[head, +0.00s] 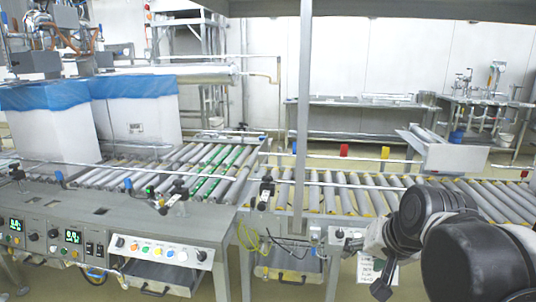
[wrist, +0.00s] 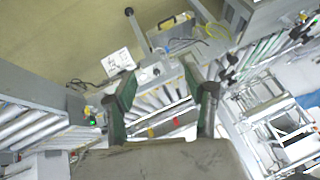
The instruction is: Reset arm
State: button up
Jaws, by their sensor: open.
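My gripper (wrist: 157,95) shows in the wrist view with its two green-sided fingers apart and nothing between them. The wrist view is tilted, and the conveyor rollers and grey framework appear beyond the fingers. In the head view my dark arm (head: 470,245) fills the lower right corner, over the right part of the roller conveyor. The fingers cannot be made out clearly in the head view.
A roller conveyor (head: 335,195) runs across the middle. Two white boxes with blue liners (head: 50,130) (head: 135,105) stand at the left. A control panel (head: 160,250) with buttons is at the front left. A thin upright post (head: 302,110) stands mid-view. The right-hand rollers look empty.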

jog(key=s+f+n+h, duration=0.1)
jog(key=s+f+n, duration=0.25)
jog(key=s, duration=0.75)
notch_tip(320, 180, up, 13)
jog(key=p, duration=1.2)
jog(key=shift+r+p, duration=0.15)
jog(key=shift+p, duration=0.2)
jog(key=shift+w+n, duration=0.1)
jog(key=shift+n, duration=0.15)
